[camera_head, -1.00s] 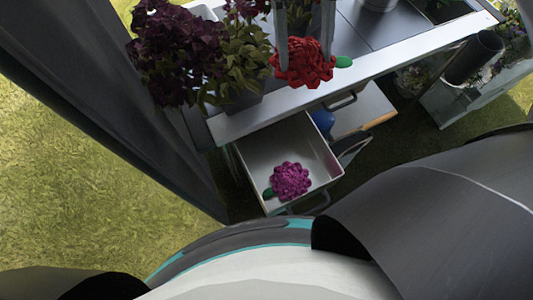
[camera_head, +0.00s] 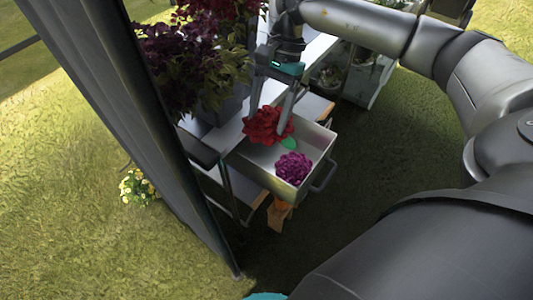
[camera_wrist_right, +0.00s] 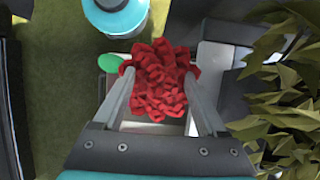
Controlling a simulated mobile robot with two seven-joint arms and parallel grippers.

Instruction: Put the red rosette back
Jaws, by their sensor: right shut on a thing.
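The red rosette (camera_head: 266,125), with a small green tab, is between the fingers of my right gripper (camera_head: 272,112). The gripper is shut on it and holds it over the back left part of the open drawer (camera_head: 325,155). The right wrist view also shows the red rosette (camera_wrist_right: 160,82) between both fingers, with its green tab to the left and part of the drawer below. A magenta rosette (camera_head: 293,168) lies in the drawer's front part. How far the red rosette is above the drawer floor is hard to tell. My left gripper is not in view.
Potted plants with dark purple and red flowers (camera_head: 190,60) stand on the bench left of my right gripper, with leaves close by in the right wrist view (camera_wrist_right: 285,95). A dark post (camera_head: 110,110) rises at left. Grass is open at right.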

